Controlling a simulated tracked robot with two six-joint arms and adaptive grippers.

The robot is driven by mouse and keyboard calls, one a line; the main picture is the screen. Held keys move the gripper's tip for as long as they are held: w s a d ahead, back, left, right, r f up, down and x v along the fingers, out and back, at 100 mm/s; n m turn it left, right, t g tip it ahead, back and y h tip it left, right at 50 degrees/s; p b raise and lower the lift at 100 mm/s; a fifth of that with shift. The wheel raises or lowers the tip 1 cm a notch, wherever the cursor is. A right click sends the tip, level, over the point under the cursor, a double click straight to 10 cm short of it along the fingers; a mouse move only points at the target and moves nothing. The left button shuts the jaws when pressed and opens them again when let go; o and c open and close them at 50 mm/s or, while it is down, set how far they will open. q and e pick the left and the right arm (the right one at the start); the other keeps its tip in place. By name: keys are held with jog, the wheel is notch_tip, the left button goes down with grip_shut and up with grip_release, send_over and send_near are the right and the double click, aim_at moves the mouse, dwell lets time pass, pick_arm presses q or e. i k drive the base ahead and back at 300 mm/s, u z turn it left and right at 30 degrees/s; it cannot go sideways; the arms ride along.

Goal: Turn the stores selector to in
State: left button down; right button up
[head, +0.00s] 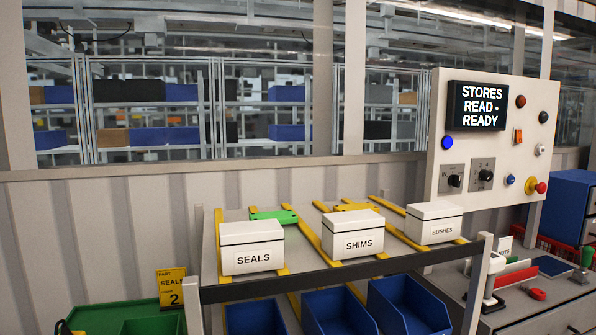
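A white control panel (493,130) stands at the right. Its dark display (476,106) reads "STORES READ - READY". Low on the panel's left is a grey plate with a black rotary knob (454,181), with lettering that looks like "IN" at its upper left. Which way this knob points is too small to tell. To its right is a second grey plate with a larger black knob (486,175) and small numbers around it.
The panel also has several buttons, an orange switch (518,136) and a red mushroom button on yellow (540,187). In front left, a sloped rack holds white boxes marked SEALS (252,258), SHIMS (359,244) and BUSHES (441,231). Blue bins (338,312) hang below.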

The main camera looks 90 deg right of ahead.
aim_at(453, 181)
jog(key=z, duration=0.1)
jog(key=k, duration=2.65)
jog(key=u, duration=1.05)
jog(key=i, duration=0.1)
jog(key=z, duration=2.7)
jog(key=i, duration=1)
jog(key=u, duration=0.05)
